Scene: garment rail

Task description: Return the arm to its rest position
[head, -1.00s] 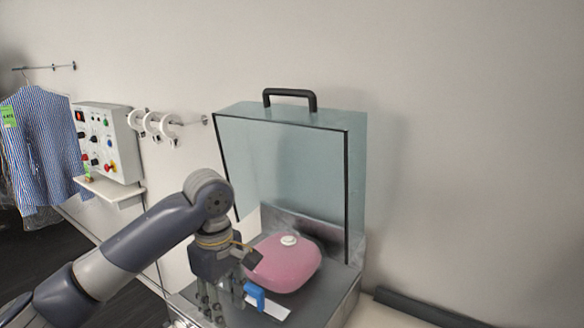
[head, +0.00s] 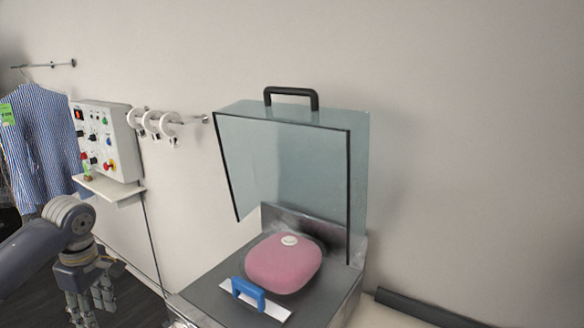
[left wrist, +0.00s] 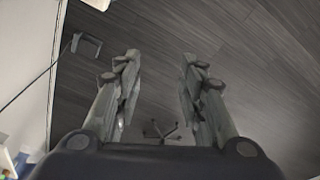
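My left arm comes in from the left in the head view. Its gripper (head: 92,312) hangs low at the bottom left, over the dark floor and clear of the grey machine. My right gripper is in neither view.
A machine with a glass cover (head: 290,165) raised stands at the centre. On its grey bed sit a pink rounded object (head: 284,266) and a blue-handled plate (head: 247,293).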

